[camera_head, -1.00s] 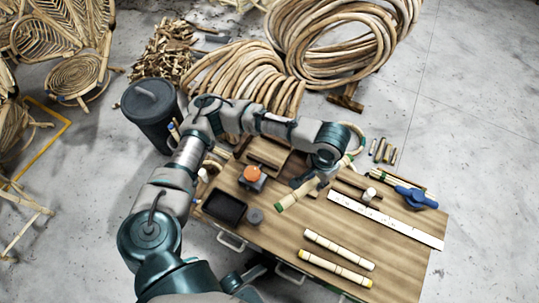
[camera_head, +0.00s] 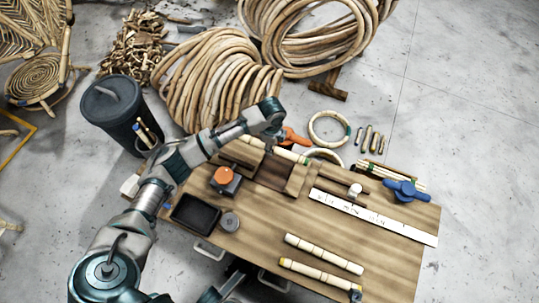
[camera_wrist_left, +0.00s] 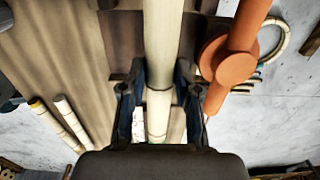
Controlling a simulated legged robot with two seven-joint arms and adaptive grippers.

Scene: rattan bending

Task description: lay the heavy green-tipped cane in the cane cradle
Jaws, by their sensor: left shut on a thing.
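My left gripper (camera_head: 272,146) is shut on a pale jointed cane (camera_head: 290,155) at the back edge of the workbench. A green band shows near the cane's right end. The arm hides part of the cane and most of the fingers. In the left wrist view the cane (camera_wrist_left: 160,45) runs lengthwise between the two fingers (camera_wrist_left: 158,95). Dark brown wood, apparently the cane cradle (camera_head: 297,180), lies beneath and beside it. I cannot tell whether the cane touches the wood. My right gripper is not in view.
Two loose canes (camera_head: 324,254) lie at the front of the bench. A black tray (camera_head: 195,213), an orange-topped device (camera_head: 225,177), a white ruler (camera_head: 370,216) and a blue clamp (camera_head: 405,190) surround clear bench top.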

